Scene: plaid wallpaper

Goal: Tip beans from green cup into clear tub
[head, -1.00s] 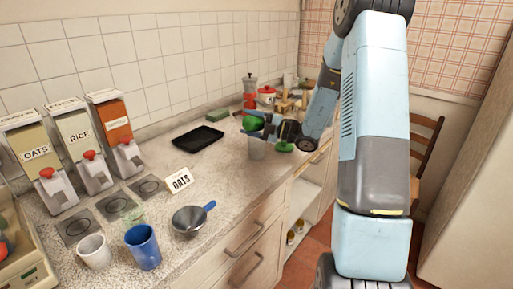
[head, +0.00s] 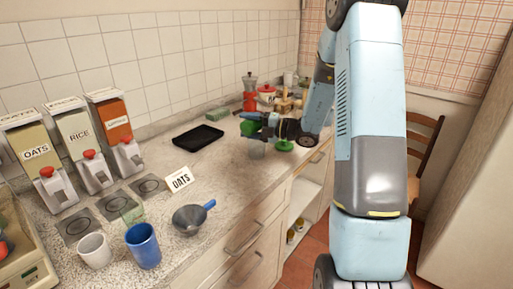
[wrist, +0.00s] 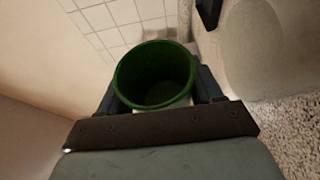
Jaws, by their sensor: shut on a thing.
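My gripper (head: 258,121) is shut on the green cup (head: 250,128), above the counter at the far right of the worktop. In the wrist view, the green cup (wrist: 155,75) sits between the fingers with its mouth towards the camera. Its inside looks dark green and no beans can be made out. The clear tub (head: 257,151) stands on the counter below the cup and gripper in the head view. The gripper partly hides the cup there, so its exact tilt is hard to tell.
A green round thing (head: 283,145) is by the arm. A black tray (head: 198,137) lies at the back. A red pot (head: 266,94) is behind.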

